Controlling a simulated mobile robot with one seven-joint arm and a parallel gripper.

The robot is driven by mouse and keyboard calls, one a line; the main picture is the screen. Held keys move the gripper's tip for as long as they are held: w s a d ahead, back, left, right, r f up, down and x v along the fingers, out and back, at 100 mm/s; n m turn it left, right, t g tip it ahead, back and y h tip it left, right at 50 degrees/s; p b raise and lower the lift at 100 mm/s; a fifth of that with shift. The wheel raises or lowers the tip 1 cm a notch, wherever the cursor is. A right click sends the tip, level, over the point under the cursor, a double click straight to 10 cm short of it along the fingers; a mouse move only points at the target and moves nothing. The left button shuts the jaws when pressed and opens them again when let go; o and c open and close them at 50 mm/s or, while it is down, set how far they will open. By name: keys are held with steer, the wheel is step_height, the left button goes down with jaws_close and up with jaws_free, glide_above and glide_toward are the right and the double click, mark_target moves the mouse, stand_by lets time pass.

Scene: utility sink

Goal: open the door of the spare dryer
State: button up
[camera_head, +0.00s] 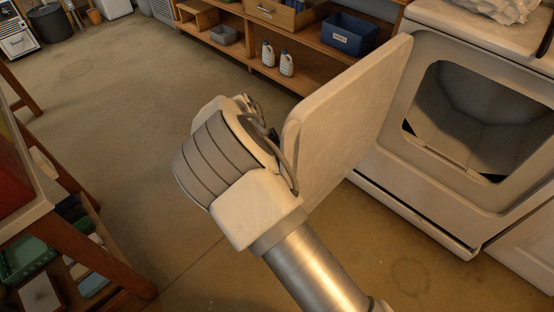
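The dryer (385,172) stands at the right with a pale, worn front. Its door (352,112) is swung wide open, standing out from the left side of the opening. The dark drum (468,115) shows through the open front. My arm reaches up from the bottom middle, and its wrist covers the near edge of the door. My gripper is hidden behind my arm or the door, so I cannot see its fingers or whether it touches the door.
A wooden shelf (300,72) at the back holds two white bottles (277,60) and a blue bin (348,34). A wooden table (75,255) with bins beneath stands at the left. The concrete floor (110,110) between is clear. Pale cloth (495,8) lies on the dryer.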

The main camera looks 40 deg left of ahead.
steer(key=shift+r, duration=0.1)
steer(key=p+v, duration=0.2)
steer(key=v, duration=1.5)
